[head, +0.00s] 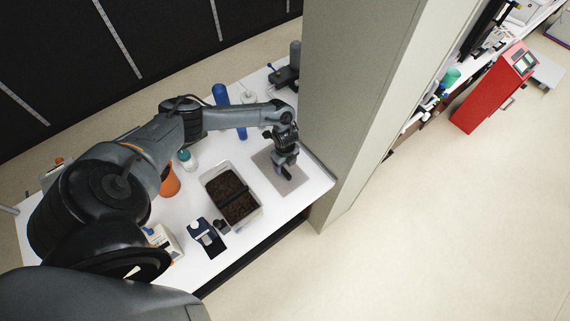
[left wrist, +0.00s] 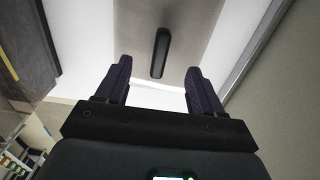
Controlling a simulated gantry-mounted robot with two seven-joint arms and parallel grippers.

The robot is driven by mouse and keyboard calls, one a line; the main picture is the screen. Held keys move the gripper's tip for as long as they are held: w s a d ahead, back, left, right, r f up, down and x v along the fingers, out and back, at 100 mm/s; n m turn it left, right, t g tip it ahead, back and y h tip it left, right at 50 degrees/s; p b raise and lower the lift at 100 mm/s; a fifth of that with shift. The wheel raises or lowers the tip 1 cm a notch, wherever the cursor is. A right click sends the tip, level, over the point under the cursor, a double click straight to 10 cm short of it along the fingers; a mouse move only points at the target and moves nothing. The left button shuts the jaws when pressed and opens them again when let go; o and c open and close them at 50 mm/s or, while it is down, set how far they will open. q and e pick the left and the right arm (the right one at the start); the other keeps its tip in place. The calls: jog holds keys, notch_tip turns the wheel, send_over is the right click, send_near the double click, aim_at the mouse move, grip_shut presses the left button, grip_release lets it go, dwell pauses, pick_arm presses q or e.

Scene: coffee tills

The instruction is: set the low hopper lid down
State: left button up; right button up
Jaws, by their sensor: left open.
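The low hopper lid (head: 294,184) is a flat grey panel lying on the white table, to the right of the open hopper (head: 206,183) of dark beans. In the left wrist view the lid (left wrist: 188,30) carries a dark bar handle (left wrist: 160,52). My left gripper (head: 284,165) is over the lid in the head view and covers part of it. In the left wrist view its two fingers (left wrist: 157,78) are apart with nothing between them, and the handle shows beyond the tips. My right gripper is not in view.
A tall beige pillar (head: 350,100) stands close to the lid's right. Blue cylinders (head: 221,95), an orange cup (head: 170,182) and a dark blue-and-white device (head: 203,233) are on the table (head: 270,225). The table's front edge is near the lid.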

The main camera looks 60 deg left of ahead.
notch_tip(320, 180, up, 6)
jog(key=p, duration=0.4)
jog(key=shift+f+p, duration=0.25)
jog(key=shift+p, duration=0.1)
